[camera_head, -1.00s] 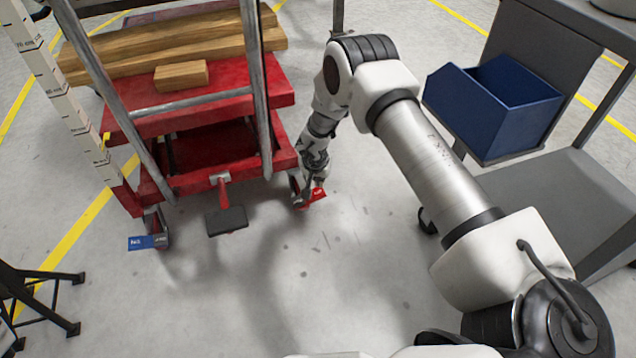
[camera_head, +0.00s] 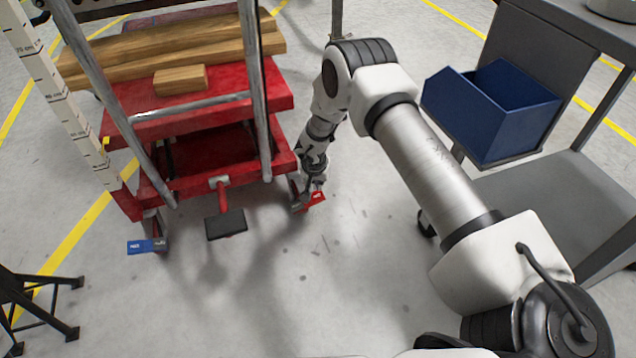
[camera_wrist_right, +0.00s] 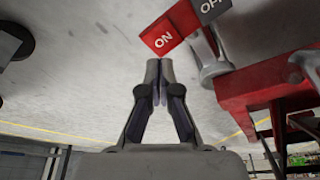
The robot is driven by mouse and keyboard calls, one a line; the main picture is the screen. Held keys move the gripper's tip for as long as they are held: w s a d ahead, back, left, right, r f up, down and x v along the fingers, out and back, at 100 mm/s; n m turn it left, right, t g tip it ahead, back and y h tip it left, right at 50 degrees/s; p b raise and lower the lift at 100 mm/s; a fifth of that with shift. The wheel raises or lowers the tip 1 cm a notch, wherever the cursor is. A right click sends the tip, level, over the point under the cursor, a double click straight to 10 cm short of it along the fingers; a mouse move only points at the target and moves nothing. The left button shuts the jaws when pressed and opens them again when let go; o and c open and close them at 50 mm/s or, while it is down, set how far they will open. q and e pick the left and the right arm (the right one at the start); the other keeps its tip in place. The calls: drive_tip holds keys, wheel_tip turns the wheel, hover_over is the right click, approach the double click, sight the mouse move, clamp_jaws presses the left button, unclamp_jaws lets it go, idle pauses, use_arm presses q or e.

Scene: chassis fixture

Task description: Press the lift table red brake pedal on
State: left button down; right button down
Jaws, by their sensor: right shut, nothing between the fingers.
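The lift table (camera_head: 200,187) is red and stands at the left of the head view. Its red brake pedal (camera_head: 313,202) is low at its right front corner. In the right wrist view the pedal (camera_wrist_right: 162,37) shows a red plate marked ON, beside a dark part marked OFF. My right gripper (camera_head: 307,195) points down at this pedal. It is shut and empty; its fingertips (camera_wrist_right: 159,62) are right at the ON plate's edge, and I cannot tell whether they touch it. My left gripper is not in view.
A blue pedal (camera_head: 147,246) is at the table's left front corner, and a black foot pedal (camera_head: 226,224) is between them. Wood boards (camera_head: 170,50) lie on top. A grey cart with a blue bin (camera_head: 490,110) stands right. The floor in front is clear.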

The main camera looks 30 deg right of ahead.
sight(318, 196)
drive_tip(key=shift+f+b, duration=1.7)
drive_tip(key=shift+f, duration=0.9)
wheel_tip(318, 196, up, 8)
drive_tip(key=p, duration=0.6)
drive_tip(key=shift+f, duration=0.35)
